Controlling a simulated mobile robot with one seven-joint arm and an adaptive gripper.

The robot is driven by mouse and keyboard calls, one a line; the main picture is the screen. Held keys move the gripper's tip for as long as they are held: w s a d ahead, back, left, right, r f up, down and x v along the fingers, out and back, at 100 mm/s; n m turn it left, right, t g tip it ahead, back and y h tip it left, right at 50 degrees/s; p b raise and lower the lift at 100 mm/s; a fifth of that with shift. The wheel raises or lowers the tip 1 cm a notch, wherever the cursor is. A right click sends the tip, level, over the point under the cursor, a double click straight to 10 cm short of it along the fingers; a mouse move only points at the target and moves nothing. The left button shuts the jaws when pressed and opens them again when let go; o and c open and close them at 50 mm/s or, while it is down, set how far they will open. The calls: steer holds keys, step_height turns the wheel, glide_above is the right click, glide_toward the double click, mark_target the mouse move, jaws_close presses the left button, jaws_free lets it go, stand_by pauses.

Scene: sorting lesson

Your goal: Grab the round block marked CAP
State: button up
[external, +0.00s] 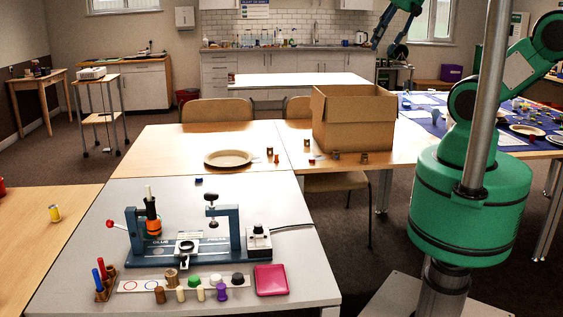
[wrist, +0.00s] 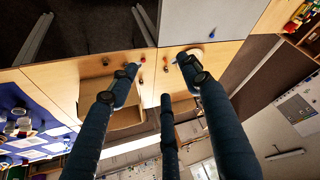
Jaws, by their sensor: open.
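I cannot read the marking CAP on any block. Several small blocks lie on the wooden tables near the cardboard box, including a brown block (external: 364,157), another brown block (external: 336,156) and a small block by the plate (external: 269,151). Several round pieces, among them a green round piece (external: 194,281) and a black round piece (external: 238,279), stand in front of the blue press on the grey table. My gripper (external: 384,49) is raised high at the back right, apart from all of these. In the wrist view its fingers (wrist: 158,63) are spread and empty.
The open cardboard box (external: 345,122) stands on the wooden table beside a round plate (external: 229,158). The blue press (external: 190,252) and a red-pink square pad (external: 271,280) are on the grey table. A blue-covered table (external: 430,117) with small items is at right.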

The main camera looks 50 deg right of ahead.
steer(key=w+d+f+g, duration=0.1)
steer(key=w+d, duration=0.2)
steer(key=w, duration=0.4)
steer(key=w+d+f+g, duration=0.1)
steer(key=w+d, duration=0.2)
steer(key=w, duration=0.3)
steer(key=m+g, duration=0.1)
steer(key=g, duration=0.3)
glide_above(336, 151)
step_height(336, 151, down, 38)
steer(key=shift+d+f+p, duration=0.1)
steer(key=shift+f+p, duration=0.2)
steer(key=shift+f, duration=0.1)
steer(key=shift+f+b, duration=0.55)
steer(key=shift+f, duration=3.6)
steer(key=shift+f, duration=0.1)
